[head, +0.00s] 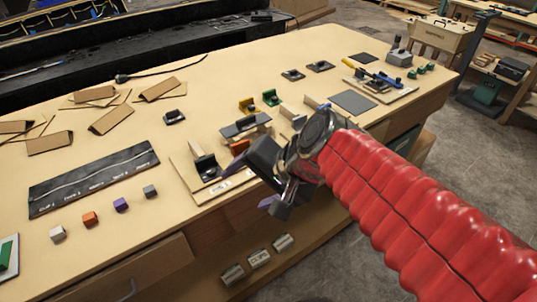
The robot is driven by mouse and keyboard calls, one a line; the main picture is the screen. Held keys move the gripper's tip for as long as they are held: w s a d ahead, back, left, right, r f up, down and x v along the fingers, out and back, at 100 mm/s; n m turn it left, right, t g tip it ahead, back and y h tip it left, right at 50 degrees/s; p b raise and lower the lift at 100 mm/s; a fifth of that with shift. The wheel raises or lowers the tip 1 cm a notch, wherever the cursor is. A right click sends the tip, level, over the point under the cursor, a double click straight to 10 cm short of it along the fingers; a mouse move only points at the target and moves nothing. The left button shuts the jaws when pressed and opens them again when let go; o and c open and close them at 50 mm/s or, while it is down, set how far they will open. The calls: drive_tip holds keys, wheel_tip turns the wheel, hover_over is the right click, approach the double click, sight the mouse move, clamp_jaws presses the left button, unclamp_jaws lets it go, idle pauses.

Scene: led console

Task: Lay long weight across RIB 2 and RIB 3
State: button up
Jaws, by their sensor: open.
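A pale board (186,180) lies near the front edge of the bench, with a small label that is too small to read. Upright pale pieces and small dark, orange, yellow and green blocks stand on and behind it; I cannot tell which are RIB 2 and RIB 3. A dark grey elongated block (245,125) rests on a pale piece there and may be the long weight, but I cannot be sure. My gripper (250,184) is open and seems empty, over the board's right side and the bench's front edge. It and my red-sleeved arm hide part of the board.
Small cubes, including an orange one (90,218), stand at the front left near a dark strip (95,180). Cardboard pieces (111,120) lie behind. Several grey blocks (259,258) sit on the lower shelf. A tool board (380,88) is at right.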

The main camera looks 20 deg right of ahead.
drive_tip(key=s+d+n+h, duration=0.4)
drive_tip(key=s+d+n, duration=0.2)
drive_tip(key=n, duration=0.2)
drive_tip(key=shift+s+d+n+h, duration=0.3)
drive_tip(key=shift+d+n, duration=0.1)
drive_tip(key=shift+f, duration=0.1)
idle(0.7)
